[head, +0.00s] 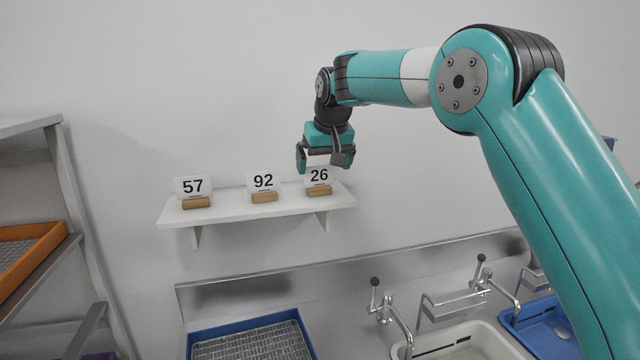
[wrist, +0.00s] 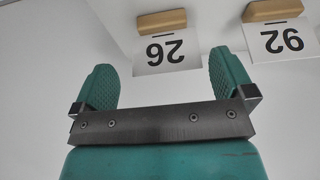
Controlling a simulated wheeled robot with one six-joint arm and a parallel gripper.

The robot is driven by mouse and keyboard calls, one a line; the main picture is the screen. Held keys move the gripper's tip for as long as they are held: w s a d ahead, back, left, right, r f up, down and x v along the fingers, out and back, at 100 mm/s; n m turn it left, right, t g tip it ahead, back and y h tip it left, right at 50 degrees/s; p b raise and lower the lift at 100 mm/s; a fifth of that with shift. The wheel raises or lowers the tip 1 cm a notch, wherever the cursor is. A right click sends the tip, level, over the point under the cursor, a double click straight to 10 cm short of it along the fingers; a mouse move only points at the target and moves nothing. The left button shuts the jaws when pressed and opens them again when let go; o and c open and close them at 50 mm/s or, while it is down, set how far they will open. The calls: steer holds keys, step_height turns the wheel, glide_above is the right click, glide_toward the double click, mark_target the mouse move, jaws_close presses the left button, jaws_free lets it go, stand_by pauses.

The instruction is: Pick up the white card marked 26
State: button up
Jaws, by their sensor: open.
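The white card marked 26 (head: 319,176) stands upright in a small wooden holder (head: 319,190) near the right end of a white wall shelf (head: 240,213). In the wrist view the card marked 26 (wrist: 166,53) appears upside down, beyond the gap between the two green fingers. My gripper (head: 325,163) is open and empty, pointing down just above the card in the head view. In the wrist view my gripper (wrist: 165,85) shows its fingers apart. I cannot tell whether a finger touches the card.
A card marked 92 (head: 263,181) and a card marked 57 (head: 193,186) stand in wooden holders to the left on the shelf. Below are a steel sink counter with taps (head: 392,312) and a blue tray (head: 250,340). A rack with an orange tray (head: 30,255) stands at left.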

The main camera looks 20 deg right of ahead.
mark_target(320, 175)
steer(key=shift+a+p+x, duration=0.15)
steer(key=shift+p+x, duration=0.4)
steer(key=shift+x, duration=0.65)
steer(key=shift+a+p+x, duration=0.1)
steer(key=shift+p+x, duration=0.4)
steer(key=shift+x, duration=0.65)
steer(key=c, duration=0.8)
steer(key=shift+r, duration=0.1)
